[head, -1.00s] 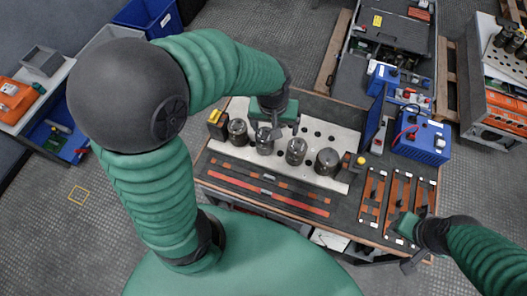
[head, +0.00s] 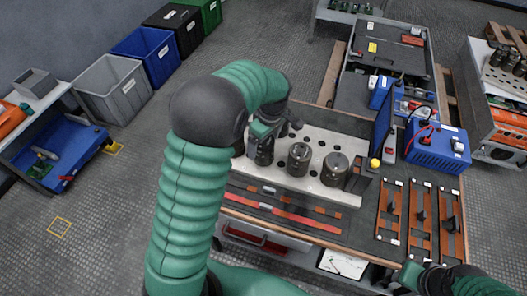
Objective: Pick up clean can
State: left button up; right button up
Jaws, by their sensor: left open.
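Several dark metal cans stand upright in a row on a pale perforated plate (head: 322,193). One can (head: 335,169) is at the right end, another (head: 299,159) is to its left, and a third can (head: 264,153) is further left. A dark piece at the left end (head: 239,147) is mostly hidden by my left arm. My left gripper (head: 268,134) is open at the top of the third can; whether it touches the can is unclear. My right gripper (head: 408,276) is low at the right, by the bench's front edge, its jaws unclear. I cannot tell which can is clean.
Red bars (head: 285,215) lie in front of the plate. Orange strips with dark handles (head: 421,215) lie at the right. Bins (head: 113,88) stand on the floor at left.

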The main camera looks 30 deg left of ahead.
pick_arm(q)
jog(key=shift+d+f, duration=0.1)
jog(key=shift+f, duration=0.3)
jog(key=f, duration=0.2)
jog(key=f+b, duration=0.1)
jog(key=f, duration=0.1)
jog(key=shift+s+a+f, duration=0.1)
jog(key=shift+a, duration=0.15)
jog(key=shift+a+f, duration=0.2)
jog(key=shift+f, duration=0.05)
jog(key=shift+c, duration=0.3)
jog(key=shift+d+r, duration=0.1)
jog(key=shift+d, duration=0.05)
jog(key=c, duration=1)
grip_shut()
